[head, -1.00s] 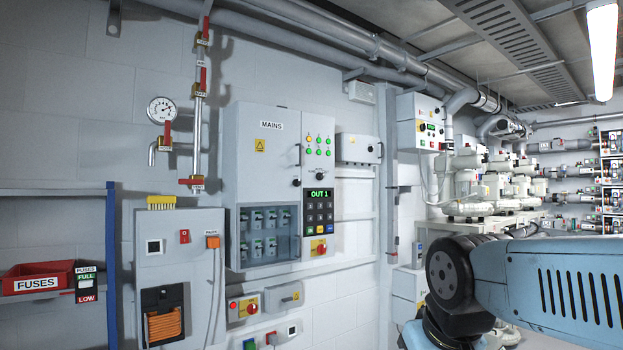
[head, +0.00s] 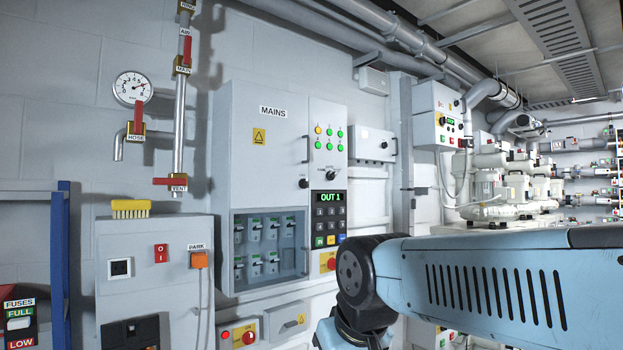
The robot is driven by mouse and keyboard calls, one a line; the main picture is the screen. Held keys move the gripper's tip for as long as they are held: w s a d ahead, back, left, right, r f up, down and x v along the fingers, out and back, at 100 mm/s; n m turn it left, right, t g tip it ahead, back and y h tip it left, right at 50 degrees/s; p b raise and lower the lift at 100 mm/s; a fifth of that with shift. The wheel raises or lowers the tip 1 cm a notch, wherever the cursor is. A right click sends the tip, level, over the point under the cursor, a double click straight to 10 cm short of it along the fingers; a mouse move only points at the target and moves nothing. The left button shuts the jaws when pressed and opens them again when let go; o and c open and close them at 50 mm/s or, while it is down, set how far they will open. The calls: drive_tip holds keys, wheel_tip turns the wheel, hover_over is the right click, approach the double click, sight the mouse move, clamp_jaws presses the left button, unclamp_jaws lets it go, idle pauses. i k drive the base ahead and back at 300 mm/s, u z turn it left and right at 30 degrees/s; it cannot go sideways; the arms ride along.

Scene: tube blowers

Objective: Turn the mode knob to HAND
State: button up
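I cannot read any label that marks a mode knob. In the head view, a black knob (head: 331,175) sits on the right panel of the MAINS cabinet (head: 267,170), under green and yellow lamps; the small print beside it is too small to read. Another dark knob (head: 442,121) sits on the white control box (head: 436,104) by the blowers, its markings also unreadable. My blue arm reaches across the lower right of the view. My gripper is out of view.
A keypad with an OUT 1 display (head: 330,197) and a red knob on yellow (head: 328,262) are below the black knob. A grey box with a PARK plug (head: 199,260) stands left. Pipes with red valve handles (head: 138,118) run up the wall. Blowers (head: 490,185) stand at the right.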

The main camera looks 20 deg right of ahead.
sight(330, 175)
drive_tip(key=z, duration=0.2)
drive_tip(key=i, duration=0.85)
drive_tip(key=z, duration=0.5)
